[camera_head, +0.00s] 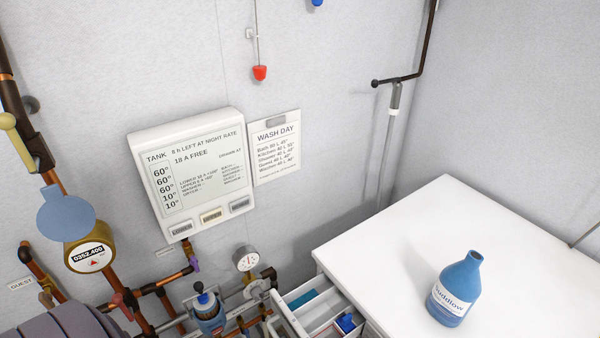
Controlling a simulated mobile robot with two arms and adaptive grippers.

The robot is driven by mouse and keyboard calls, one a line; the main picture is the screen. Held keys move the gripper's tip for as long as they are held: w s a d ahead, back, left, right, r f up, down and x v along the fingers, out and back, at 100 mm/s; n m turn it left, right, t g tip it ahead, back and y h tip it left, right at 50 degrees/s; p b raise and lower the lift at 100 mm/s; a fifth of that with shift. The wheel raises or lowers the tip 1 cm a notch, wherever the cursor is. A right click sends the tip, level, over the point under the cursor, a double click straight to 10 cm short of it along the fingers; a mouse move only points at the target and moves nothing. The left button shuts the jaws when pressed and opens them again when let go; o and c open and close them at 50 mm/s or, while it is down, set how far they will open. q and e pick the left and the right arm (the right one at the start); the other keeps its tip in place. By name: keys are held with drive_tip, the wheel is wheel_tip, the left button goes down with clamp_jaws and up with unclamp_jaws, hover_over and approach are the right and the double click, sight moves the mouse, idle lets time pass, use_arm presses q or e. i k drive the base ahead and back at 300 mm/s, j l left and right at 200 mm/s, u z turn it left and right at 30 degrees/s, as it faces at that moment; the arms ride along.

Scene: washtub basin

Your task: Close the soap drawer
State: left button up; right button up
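The soap drawer (292,317) is a white, divided drawer pulled out from the front left side of the white machine (410,240), at the bottom of the view. One compartment holds something teal (303,299). Another holds something blue (346,323). The drawer's lower part runs out of the picture. Neither of my grippers shows in this view.
A blue bottle (456,290) stands upright on the machine's top. Left of the drawer are a blue-and-white canister (208,312), a round gauge (245,259) and copper pipes. A white tank panel (195,172) and a wash-day sheet (275,147) are on the wall.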

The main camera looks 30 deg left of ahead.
sight(310, 309)
drive_tip(key=u, duration=1.15)
drive_tip(key=k+l, duration=0.5)
drive_tip(key=l, duration=0.1)
